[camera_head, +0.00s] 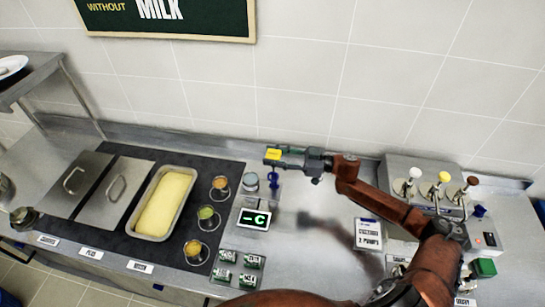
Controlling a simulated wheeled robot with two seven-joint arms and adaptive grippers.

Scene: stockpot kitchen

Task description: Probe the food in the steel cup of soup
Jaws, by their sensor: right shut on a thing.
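My right gripper (272,154) reaches in from the right, above the counter near the back wall. It is shut on a small yellow thing (273,155), which looks like a probe's handle; any stem below is not clear. A small blue upright piece (273,180) shows just below the gripper; I cannot tell whether it is joined to the yellow thing. A small grey metal-looking cup (250,182) stands to the left of and lower than the gripper; its contents are hard to make out. A display (254,217) reads "-C". My left gripper is not in view.
Three small cups, orange (220,184), green (206,213) and orange-yellow (194,248), stand right of a tray of yellow food (164,205). Lidded pans are at left. Small green-and-white labelled items (250,262) lie in front. A pump dispenser (425,185) stands at right.

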